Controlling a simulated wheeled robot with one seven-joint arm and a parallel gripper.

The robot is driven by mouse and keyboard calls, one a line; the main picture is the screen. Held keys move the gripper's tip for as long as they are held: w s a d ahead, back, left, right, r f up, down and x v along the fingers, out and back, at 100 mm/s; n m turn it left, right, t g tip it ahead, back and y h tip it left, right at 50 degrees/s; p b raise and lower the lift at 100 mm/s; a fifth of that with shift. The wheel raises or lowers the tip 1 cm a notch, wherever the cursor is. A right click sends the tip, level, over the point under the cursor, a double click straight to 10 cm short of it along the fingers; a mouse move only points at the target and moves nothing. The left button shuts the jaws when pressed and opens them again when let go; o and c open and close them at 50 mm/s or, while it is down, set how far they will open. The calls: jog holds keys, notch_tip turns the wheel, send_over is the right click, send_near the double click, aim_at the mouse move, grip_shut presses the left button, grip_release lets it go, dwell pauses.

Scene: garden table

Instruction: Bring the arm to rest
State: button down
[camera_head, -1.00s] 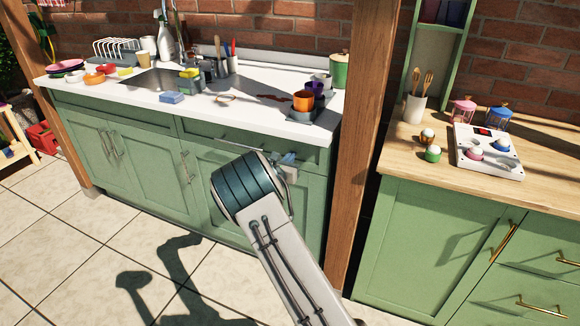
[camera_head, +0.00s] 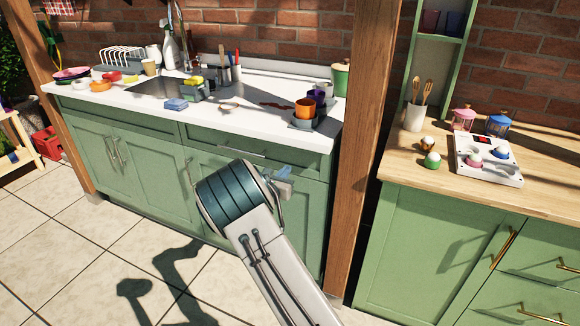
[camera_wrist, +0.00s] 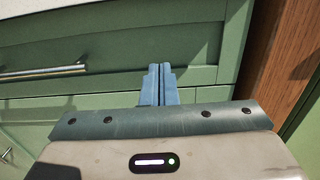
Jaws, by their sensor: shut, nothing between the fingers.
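My arm reaches up from the bottom of the head view, with its dark teal joint (camera_head: 236,199) in front of the green sink cabinet (camera_head: 142,152). My gripper shows only partly past the joint. In the wrist view its blue fingers (camera_wrist: 158,84) are pressed together with nothing between them. They point at the green cabinet front (camera_wrist: 205,45), beside a drawer handle (camera_wrist: 42,72). I cannot tell the exact gap between the fingertips and the cabinet front.
A wooden post (camera_head: 357,150) stands right of the sink cabinet. The white counter (camera_head: 215,118) holds a blue sponge (camera_head: 176,104), an orange cup (camera_head: 305,108) and other dishes. A wooden counter (camera_head: 405,158) is at the right.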

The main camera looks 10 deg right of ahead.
jog(key=v, duration=0.8)
jog(key=s+d+r+m+g+p, duration=0.3)
jog(key=s+d+r+m+g, duration=0.3)
jog(key=s+d+m, duration=0.25)
jog(key=s+d+r+m+g+p, duration=0.3)
jog(key=s+d+r+m+g, duration=0.3)
jog(key=s+d+m, duration=0.3)
jog(key=s+a+r+m+y+p, duration=0.2)
jog(key=s+a+r+m+y, duration=0.1)
jog(key=s, duration=0.4)
jog(key=s+a+r+m+y+p, duration=0.2)
jog(key=s+r+m+y, duration=0.1)
jog(key=s, duration=0.4)
jog(key=s+a+r+m+y+p, duration=0.2)
jog(key=s+a+r+m+y, duration=0.1)
jog(key=s+m, duration=0.3)
jog(key=shift+s+a+r+y, duration=0.3)
jog(key=shift+s+r, duration=0.1)
jog(key=shift+r, duration=0.3)
